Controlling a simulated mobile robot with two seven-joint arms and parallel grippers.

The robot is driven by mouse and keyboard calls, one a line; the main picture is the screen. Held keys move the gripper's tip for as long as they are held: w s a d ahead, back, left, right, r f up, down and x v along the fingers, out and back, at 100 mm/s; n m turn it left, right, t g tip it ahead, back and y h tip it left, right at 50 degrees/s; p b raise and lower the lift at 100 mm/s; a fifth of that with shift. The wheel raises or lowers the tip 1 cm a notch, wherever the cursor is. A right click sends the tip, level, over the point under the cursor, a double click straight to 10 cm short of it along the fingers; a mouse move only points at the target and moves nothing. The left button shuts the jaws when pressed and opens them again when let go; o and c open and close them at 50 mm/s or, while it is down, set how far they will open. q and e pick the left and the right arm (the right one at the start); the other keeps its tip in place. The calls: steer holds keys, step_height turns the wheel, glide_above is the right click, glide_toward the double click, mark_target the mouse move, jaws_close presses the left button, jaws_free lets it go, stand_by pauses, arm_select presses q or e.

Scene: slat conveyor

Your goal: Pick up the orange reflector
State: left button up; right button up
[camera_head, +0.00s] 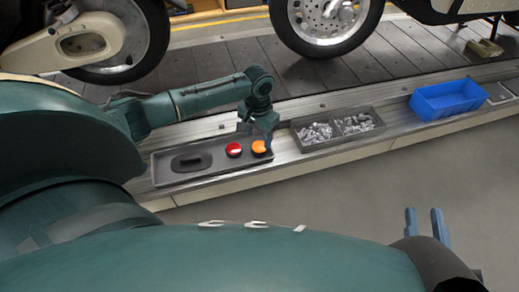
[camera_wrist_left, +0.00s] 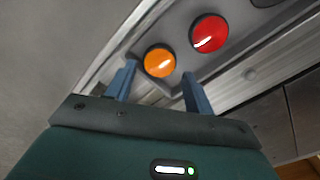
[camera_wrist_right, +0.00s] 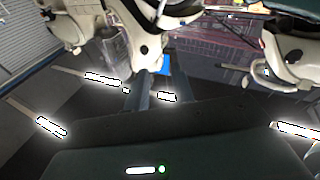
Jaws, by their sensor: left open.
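The orange reflector (camera_head: 260,147) is a round disc at the right end of a grey tray (camera_head: 205,178) on the ledge. A red reflector (camera_head: 234,149) lies just left of it. My left gripper (camera_head: 258,138) is over the orange reflector and partly covers it. In the left wrist view the orange reflector (camera_wrist_left: 159,61) shows between and beyond the open fingers (camera_wrist_left: 158,84), with nothing held. The red reflector (camera_wrist_left: 209,33) is to its upper right there. My right gripper (camera_head: 425,218) is over the floor at the lower right, fingers apart and empty.
A dark oval part (camera_head: 191,162) lies in the tray's left side. A divided bin (camera_head: 338,129) of small metal parts and a blue bin (camera_head: 449,99) stand further right on the ledge. Motorcycles stand on the slat conveyor (camera_head: 310,78) behind. The grey floor in front is clear.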

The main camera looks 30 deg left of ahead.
arm_select(q)
steer(key=f+b, duration=0.1)
steer(key=f, duration=0.1)
steer(key=f+b, duration=0.1)
steer(key=f, duration=0.1)
steer(key=shift+w+f+b, duration=0.2)
steer(key=shift+f+b, duration=0.2)
steer(key=shift+r, duration=0.1)
steer(key=c, duration=0.6)
